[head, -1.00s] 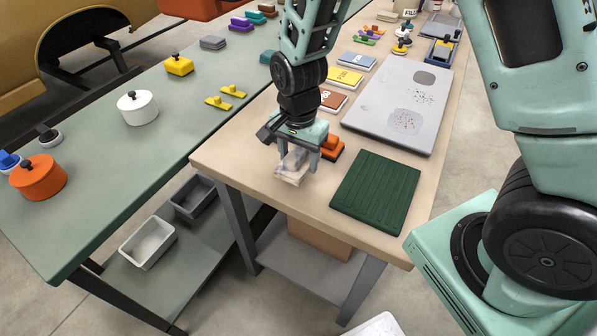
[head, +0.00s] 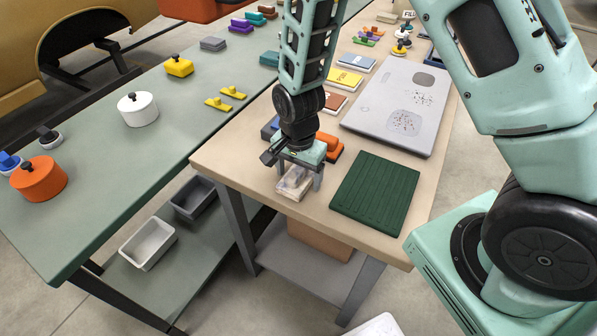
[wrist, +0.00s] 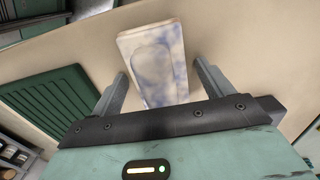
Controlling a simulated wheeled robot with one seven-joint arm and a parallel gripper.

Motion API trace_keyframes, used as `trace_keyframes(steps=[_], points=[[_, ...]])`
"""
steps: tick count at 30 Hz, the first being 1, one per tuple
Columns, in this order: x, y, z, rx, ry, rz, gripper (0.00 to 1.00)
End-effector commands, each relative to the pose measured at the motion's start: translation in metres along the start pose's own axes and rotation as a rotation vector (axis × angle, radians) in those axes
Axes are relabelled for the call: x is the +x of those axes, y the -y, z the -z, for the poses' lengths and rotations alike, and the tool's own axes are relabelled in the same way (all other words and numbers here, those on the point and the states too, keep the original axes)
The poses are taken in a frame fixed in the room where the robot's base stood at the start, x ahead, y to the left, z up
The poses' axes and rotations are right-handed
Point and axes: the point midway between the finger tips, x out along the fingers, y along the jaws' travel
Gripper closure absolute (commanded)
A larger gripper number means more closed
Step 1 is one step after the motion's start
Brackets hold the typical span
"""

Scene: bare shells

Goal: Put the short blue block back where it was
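A blue block (head: 269,128) shows partly beside my arm on the wooden-topped table, behind an orange block (head: 329,146); I cannot tell whether it is the short one. My gripper (head: 298,178) is low over the near left part of the table, pointing down. A pale, blue-marbled block (head: 294,185) with a raised top sits between its fingers. In the wrist view, this marbled block (wrist: 158,62) has a gap to each finger of my gripper (wrist: 161,80), so the gripper is open around it. The marbled block appears to rest on the table.
A ribbed dark green mat (head: 376,193) lies right of my gripper. A grey board (head: 398,104) and several books (head: 344,79) lie farther back. A green bench (head: 110,175) with pots and coloured blocks stands left. The table's front edge is close to the marbled block.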

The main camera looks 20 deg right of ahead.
Motion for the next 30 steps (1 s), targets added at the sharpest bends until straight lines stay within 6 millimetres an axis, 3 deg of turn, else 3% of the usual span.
trace_keyframes(steps=[11, 24, 30], points=[[-0.013, 0.001, 0.0, -0.001, -0.002, 0.002, 0.21], [-0.097, 0.001, 0.0, -0.002, -0.001, 0.005, 0.21], [-0.119, 0.001, 0.0, -0.001, 0.0, 0.002, 0.21]])
